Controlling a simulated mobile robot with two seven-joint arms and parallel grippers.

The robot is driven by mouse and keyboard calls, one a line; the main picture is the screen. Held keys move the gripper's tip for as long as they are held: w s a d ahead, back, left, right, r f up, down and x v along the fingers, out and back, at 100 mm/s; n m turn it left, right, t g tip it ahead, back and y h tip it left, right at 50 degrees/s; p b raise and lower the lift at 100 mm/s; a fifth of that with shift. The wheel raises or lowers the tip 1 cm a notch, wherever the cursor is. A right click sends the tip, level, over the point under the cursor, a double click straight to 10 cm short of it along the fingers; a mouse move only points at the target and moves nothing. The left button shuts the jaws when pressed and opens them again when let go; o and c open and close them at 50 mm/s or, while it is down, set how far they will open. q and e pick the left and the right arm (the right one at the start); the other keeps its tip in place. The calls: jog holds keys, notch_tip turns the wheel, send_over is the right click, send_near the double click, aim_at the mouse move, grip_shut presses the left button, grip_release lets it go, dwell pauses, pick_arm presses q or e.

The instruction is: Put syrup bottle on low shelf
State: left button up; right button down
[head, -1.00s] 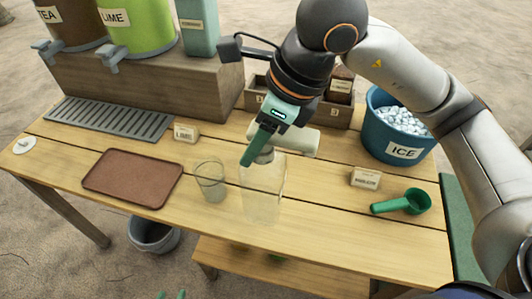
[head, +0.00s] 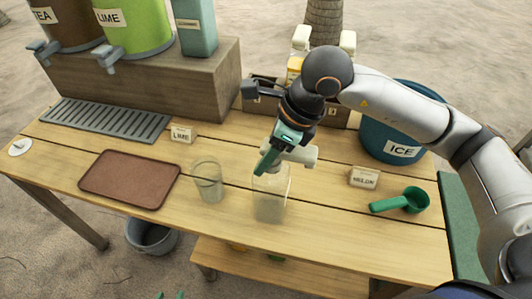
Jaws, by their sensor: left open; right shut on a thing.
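The syrup bottle (head: 271,198) is clear and pale, with a white pump-like top (head: 302,154). It is upright at the middle of the table, right of an empty glass. My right gripper (head: 272,160) is shut on its top from above, a green finger showing at its left. I cannot tell whether the bottle's base touches the table. The low shelf (head: 300,268) is a wooden board under the table's front edge. Only the green fingertips of my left gripper (head: 170,295) show at the bottom edge, open and apart.
The glass (head: 208,181) stands close to the bottle's left, beside a brown tray (head: 130,178). A green scoop (head: 401,201), a MELON card (head: 364,177) and an ICE bucket (head: 390,147) are on the right. Yellow and green items (head: 275,257) sit on the low shelf, mostly hidden.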

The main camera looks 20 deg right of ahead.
jog(key=shift+f, duration=0.2)
jog(key=shift+c, duration=1.7)
grip_release()
jog(key=shift+r, duration=0.15)
